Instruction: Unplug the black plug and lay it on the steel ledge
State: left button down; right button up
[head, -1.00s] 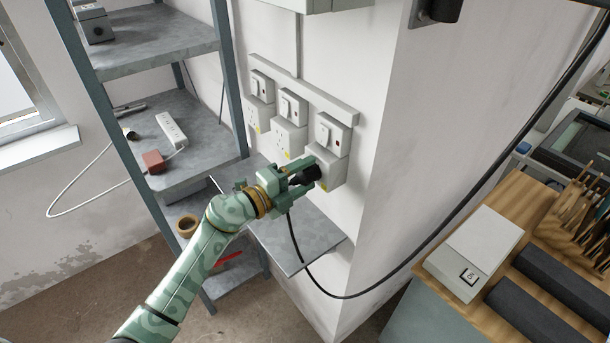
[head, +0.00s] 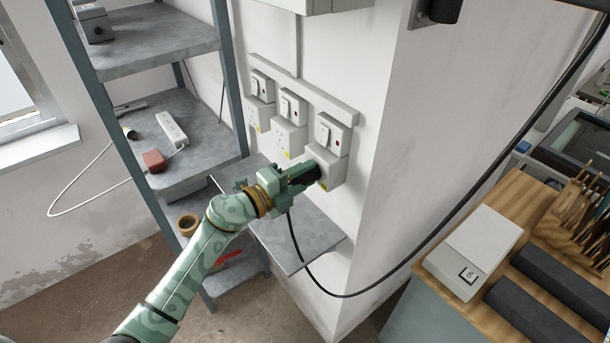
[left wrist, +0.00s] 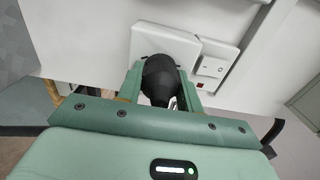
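The black plug (head: 306,175) is at the rightmost wall socket (head: 331,171), its front against the socket face. My left gripper (head: 303,178) is shut on the plug, one finger along each side. In the left wrist view the plug (left wrist: 159,80) sits between the fingers, and the white socket plate (left wrist: 150,42) is right behind it. How far its pins are in is hidden. The steel ledge (head: 309,240) juts from the wall below the sockets and is bare where it shows. My right gripper is not in view.
The plug's black cable (head: 292,235) hangs past the ledge and loops right. A steel shelf unit (head: 190,165) stands left, holding a white power strip (head: 171,129) and a tape roll (head: 187,224). A wooden bench (head: 500,215) is at right.

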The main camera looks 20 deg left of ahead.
aim_at(293, 181)
pick_arm(q)
jog(key=shift+s+a, duration=0.1)
jog(key=shift+p+v, duration=0.45)
jog(key=shift+v, duration=0.8)
jog(key=shift+p+v, duration=0.3)
jog(key=shift+v, duration=1.35)
jog(key=shift+r, duration=0.15)
